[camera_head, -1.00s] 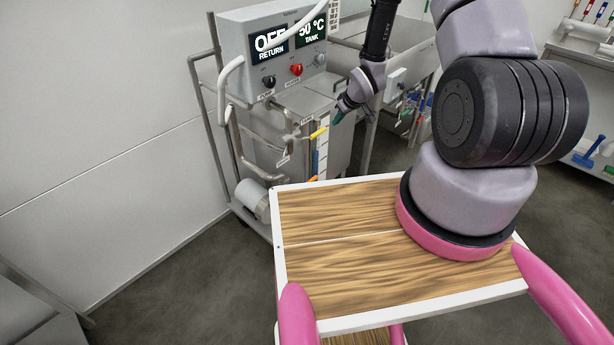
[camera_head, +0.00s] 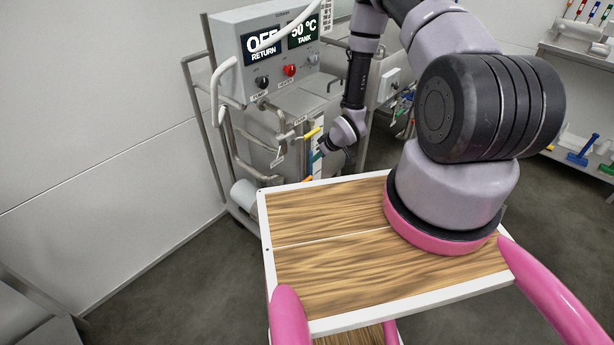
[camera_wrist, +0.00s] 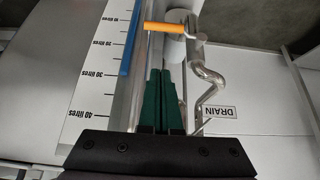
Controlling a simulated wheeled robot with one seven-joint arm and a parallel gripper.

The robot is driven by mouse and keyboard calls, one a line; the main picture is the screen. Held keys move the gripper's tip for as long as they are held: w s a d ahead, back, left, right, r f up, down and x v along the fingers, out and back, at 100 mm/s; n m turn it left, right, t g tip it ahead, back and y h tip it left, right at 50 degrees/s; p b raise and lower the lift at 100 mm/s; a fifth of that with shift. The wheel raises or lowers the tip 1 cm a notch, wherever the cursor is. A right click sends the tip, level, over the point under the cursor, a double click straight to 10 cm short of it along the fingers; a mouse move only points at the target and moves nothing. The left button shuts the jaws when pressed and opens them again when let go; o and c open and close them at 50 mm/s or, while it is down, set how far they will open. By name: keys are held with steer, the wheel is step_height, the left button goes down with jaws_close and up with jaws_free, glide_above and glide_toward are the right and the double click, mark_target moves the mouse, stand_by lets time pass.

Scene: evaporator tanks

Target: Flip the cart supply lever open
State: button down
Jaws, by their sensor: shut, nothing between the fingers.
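A yellow lever handle (camera_head: 309,133) sits on the pipework at the front of the cart (camera_head: 238,60), below its control box. A second, orange handle (camera_head: 308,179) is lower, near the cart's level scale; an orange handle also shows in the wrist view (camera_wrist: 163,28), on a metal valve. I cannot read which lever is marked supply. My gripper (camera_head: 319,156) is beside the pipework, below and right of the yellow handle. In the wrist view, my gripper's green fingers (camera_wrist: 160,73) are together and empty, pointing toward the orange handle and apart from it in the picture.
The level scale (camera_wrist: 90,75) in litres, with a blue strip (camera_wrist: 131,40), runs left of the fingers. A bent metal pipe (camera_wrist: 210,82) and a DRAIN label (camera_wrist: 221,111) are at right. The control box displays read OFF and 50 °C. A wall (camera_head: 100,110) is at left.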

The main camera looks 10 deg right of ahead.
steer(key=x, duration=0.8)
steer(key=shift+f, duration=0.25)
step_height(320, 180, down, 3)
steer(key=shift+f, duration=0.8)
steer(key=shift+d, duration=0.1)
